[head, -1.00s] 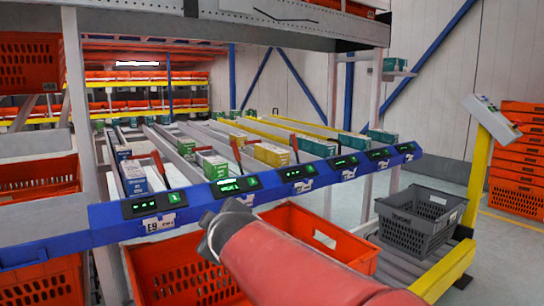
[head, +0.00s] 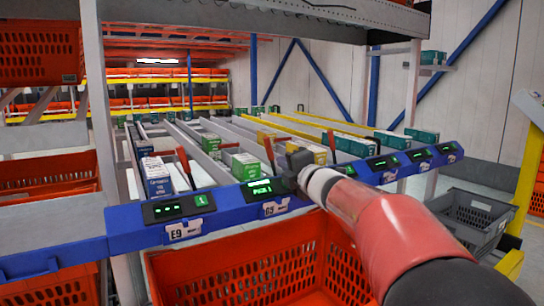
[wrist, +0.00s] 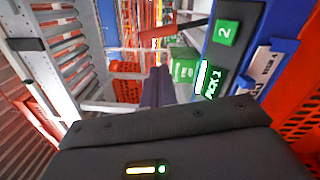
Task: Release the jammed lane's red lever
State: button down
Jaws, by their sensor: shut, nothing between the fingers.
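Red levers stand at the front of the flow lanes, one at the left (head: 184,163), one in the middle (head: 269,153) and one further right (head: 332,143). A red lever (wrist: 175,31) also crosses the upper part of the wrist view. My gripper (head: 296,162) is shut and empty, just above the blue front rail and right of the middle lever. In the wrist view its dark fingers (wrist: 155,88) are together and appear apart from the lever. I cannot tell which lane is jammed.
The blue rail (head: 222,209) carries several displays, one lit with a pick message (head: 262,188). Green and white cartons (head: 246,166) lie in the lanes. An orange tote (head: 240,275) stands below the rail, and a grey crate (head: 470,216) stands at the right.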

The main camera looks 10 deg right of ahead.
jog(key=p+x, duration=0.1)
jog(key=x, duration=0.9)
jog(key=shift+r, duration=0.1)
